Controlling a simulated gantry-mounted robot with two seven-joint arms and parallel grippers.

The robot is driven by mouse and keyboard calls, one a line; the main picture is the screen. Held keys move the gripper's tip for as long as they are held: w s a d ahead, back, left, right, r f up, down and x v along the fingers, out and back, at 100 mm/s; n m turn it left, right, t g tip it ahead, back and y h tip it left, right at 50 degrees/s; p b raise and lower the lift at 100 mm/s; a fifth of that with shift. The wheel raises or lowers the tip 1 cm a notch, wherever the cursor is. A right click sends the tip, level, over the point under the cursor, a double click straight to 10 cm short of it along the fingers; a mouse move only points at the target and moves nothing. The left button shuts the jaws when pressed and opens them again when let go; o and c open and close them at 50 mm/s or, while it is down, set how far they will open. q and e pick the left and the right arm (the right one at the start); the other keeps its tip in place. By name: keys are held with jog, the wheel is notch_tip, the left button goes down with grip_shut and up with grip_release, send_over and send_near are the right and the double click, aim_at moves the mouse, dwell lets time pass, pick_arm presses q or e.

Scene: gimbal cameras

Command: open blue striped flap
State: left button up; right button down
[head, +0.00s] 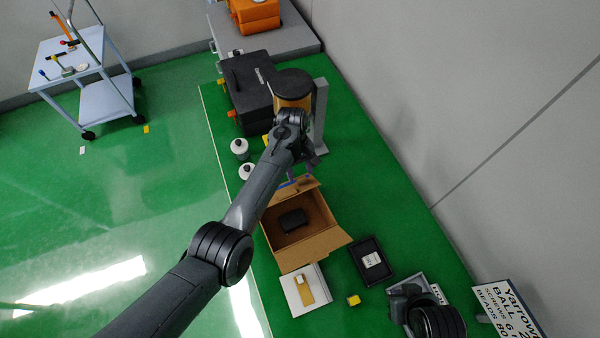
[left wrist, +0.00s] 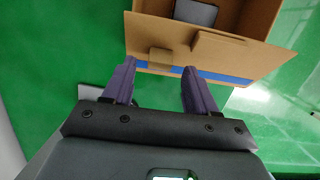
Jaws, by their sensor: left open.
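An open cardboard box (head: 319,243) stands on the green table with a dark block (head: 293,221) inside. The blue striped flap (head: 283,190) is on the far side of the box, partly hidden by my arm. In the left wrist view the flap (left wrist: 245,58) spans the top, with a blue stripe (left wrist: 222,77) along its edge. My left gripper (left wrist: 158,72) is open, with two purple fingers apart and their tips at the flap's near edge; I cannot tell whether they touch it. In the head view the left gripper (head: 304,170) is small and partly hidden.
White bottles (head: 239,148) stand left of the arm, near the table edge. A large black case (head: 246,90) lies beyond. A white tray (head: 292,301), a black tray (head: 362,248) and a yellow block (head: 353,300) lie near the box. A wall bounds the table on the right.

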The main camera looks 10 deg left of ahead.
pick_arm(q)
jog(key=v, duration=0.8)
jog(key=shift+r, duration=0.25)
jog(key=shift+a, duration=0.1)
